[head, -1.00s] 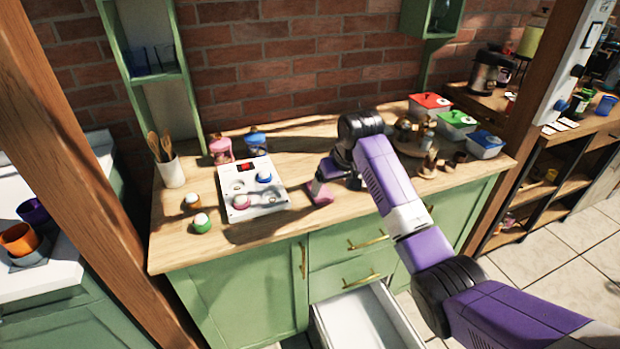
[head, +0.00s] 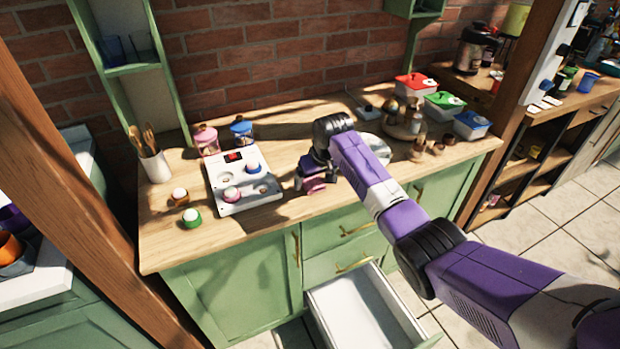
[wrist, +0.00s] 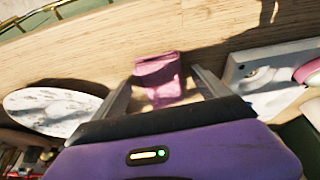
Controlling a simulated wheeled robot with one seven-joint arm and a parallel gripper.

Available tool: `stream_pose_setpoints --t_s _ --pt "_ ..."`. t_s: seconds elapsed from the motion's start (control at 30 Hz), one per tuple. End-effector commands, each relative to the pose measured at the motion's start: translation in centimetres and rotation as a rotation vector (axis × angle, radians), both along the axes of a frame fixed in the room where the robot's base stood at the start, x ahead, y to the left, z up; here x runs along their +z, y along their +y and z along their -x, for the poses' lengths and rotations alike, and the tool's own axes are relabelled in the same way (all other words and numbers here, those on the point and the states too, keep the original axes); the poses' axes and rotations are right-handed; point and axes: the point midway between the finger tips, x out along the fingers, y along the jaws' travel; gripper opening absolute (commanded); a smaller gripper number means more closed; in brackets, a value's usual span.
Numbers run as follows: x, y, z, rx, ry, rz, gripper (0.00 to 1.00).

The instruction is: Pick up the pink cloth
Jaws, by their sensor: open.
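The pink cloth (wrist: 158,78) lies folded on the wooden counter. In the wrist view it shows between the two fingers of my gripper (wrist: 160,92). The fingers are apart, one on each side of the cloth; I cannot tell whether they touch it. In the head view my gripper (head: 312,186) is low over the counter, to the right of the white panel, and the cloth (head: 313,184) is partly hidden by it.
A round pale plate (head: 380,143) lies to the right, partly behind my arm. Red, green and blue lidded boxes stand farther right. A drawer (head: 362,310) below is open.

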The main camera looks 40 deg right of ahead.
Motion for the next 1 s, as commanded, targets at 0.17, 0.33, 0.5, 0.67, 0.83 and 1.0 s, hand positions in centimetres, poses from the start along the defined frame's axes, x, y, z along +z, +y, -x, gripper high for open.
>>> stream_pose_setpoints --t_s 0.17,0.33,0.5,0.67,0.83,1.0 --pt "0.0 0.0 0.0 0.0 -0.001 0.0 0.85" --pt "0.0 0.0 0.0 0.0 -0.001 0.0 0.6" --pt "0.0 0.0 0.0 0.0 -0.001 0.0 0.33" --pt "0.0 0.0 0.0 0.0 -0.001 0.0 0.33" --pt "0.4 0.0 -0.1 0.0 -0.002 0.001 0.33" --pt "2.0 0.0 -0.2 0.0 -0.004 0.001 0.33"
